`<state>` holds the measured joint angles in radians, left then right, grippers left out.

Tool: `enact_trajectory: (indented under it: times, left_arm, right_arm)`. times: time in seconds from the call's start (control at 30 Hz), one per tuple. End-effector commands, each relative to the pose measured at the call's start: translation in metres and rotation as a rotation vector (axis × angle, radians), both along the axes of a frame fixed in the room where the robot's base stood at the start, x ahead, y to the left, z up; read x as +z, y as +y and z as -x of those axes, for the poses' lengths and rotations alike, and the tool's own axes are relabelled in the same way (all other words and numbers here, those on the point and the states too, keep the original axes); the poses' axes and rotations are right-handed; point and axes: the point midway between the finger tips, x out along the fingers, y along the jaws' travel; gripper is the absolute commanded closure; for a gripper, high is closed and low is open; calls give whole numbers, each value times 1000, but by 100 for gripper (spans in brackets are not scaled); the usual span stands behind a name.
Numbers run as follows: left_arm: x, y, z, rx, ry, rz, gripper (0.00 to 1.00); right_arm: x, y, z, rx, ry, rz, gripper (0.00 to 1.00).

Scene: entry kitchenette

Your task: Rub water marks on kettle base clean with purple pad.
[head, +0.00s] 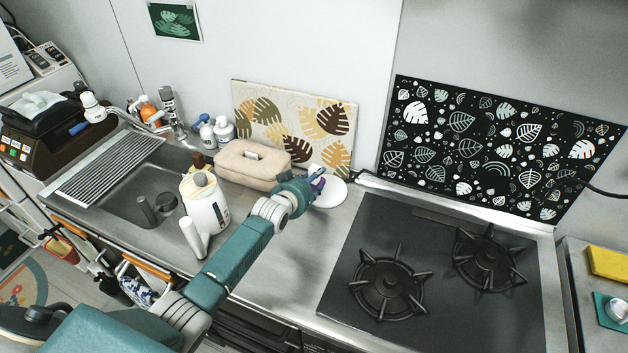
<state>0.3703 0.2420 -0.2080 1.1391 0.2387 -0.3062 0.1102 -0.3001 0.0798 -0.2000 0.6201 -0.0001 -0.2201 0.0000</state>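The kettle base (334,195) is a white round disc on the steel counter, just left of the stove, in front of the patterned panel. Its left part is hidden by my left gripper (316,186). A small bit of the purple pad (319,183) shows at the fingertips, so the gripper appears shut on it, at the left side of the base. I cannot tell whether the pad touches the base. Water marks are too small to make out. The white kettle (206,207) stands apart, left of my forearm, near the sink. My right gripper is not in view.
A beige padded case (252,163) lies behind my wrist, against the leaf-patterned panel (290,118). The black stove (430,268) with two burners is to the right. The sink (140,195), tap and several bottles are at left. Bare counter (290,262) lies right of my forearm.

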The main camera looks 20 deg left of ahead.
Motion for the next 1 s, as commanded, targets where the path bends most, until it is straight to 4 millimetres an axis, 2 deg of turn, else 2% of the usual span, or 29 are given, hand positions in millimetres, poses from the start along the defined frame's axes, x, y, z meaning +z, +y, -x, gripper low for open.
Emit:
enact_trajectory:
  times: [0.17,0.8,1.0]
  left_arm:
    - [0,0,-3,0,-4,0,100]
    - [-1,-2,-41,-1,-5,1,100]
    - [0,-2,-47,-1,-3,1,100]
  right_arm:
    - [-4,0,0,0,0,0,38]
    - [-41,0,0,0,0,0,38]
    - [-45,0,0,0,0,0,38]
